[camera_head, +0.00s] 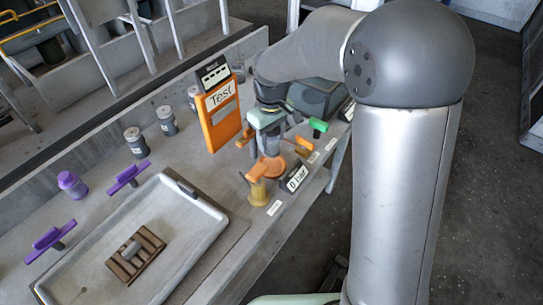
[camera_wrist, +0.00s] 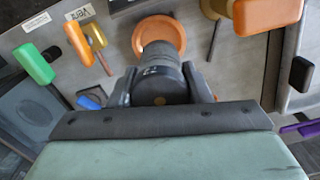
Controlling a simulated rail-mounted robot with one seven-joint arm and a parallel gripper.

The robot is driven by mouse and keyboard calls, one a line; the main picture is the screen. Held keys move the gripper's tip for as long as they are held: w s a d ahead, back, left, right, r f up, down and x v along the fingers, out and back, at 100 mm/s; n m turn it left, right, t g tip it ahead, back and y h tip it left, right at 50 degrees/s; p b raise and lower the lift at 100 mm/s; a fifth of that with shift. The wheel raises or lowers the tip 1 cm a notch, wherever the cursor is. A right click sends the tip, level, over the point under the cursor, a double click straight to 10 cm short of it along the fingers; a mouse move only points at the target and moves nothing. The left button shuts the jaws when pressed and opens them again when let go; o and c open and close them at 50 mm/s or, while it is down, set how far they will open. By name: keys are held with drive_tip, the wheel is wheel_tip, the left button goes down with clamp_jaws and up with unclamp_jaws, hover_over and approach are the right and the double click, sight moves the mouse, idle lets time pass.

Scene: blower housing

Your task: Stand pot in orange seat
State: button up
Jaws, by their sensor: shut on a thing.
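In the wrist view the pot (camera_wrist: 160,74) is a dark grey cylinder. My gripper (camera_wrist: 161,92) is shut on it, one finger on each side. The orange seat (camera_wrist: 158,34) is a round orange dish just beyond the pot, and the pot's far end overlaps its near part. In the head view my gripper (camera_head: 268,142) points down over the bench, right above the orange seat (camera_head: 271,168). The pot is hard to make out between the fingers there. I cannot tell whether it touches the seat.
Orange-handled (camera_head: 257,172) and green-handled (camera_head: 318,125) valves stand close around the seat, beside a "0 bar" sign (camera_head: 296,178). An orange "Test" board (camera_head: 219,113) stands behind left. Several grey pots (camera_head: 136,142), a purple pot (camera_head: 72,184) and a tray (camera_head: 205,221) with a brown rack are further left.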

sight(272, 152)
drive_tip(key=shift+f, duration=2.95)
drive_tip(key=shift+f, duration=0.15)
drive_tip(key=o, duration=1.2)
drive_tip(key=shift+c, duration=0.2)
wheel_tip(272, 152, up, 12)
drive_tip(key=shift+r, duration=0.2)
drive_tip(key=s+d+f+m, duration=0.1)
drive_tip(key=s+d+m, duration=0.2)
drive_tip(key=s+d, duration=0.3)
drive_tip(key=s+d+f+m, duration=0.2)
drive_tip(key=s+d+m, duration=0.2)
drive_tip(key=s, duration=1.3)
drive_tip(key=d, duration=0.3)
drive_tip(key=shift+s+m, duration=0.15)
drive_tip(key=shift+m, duration=0.15)
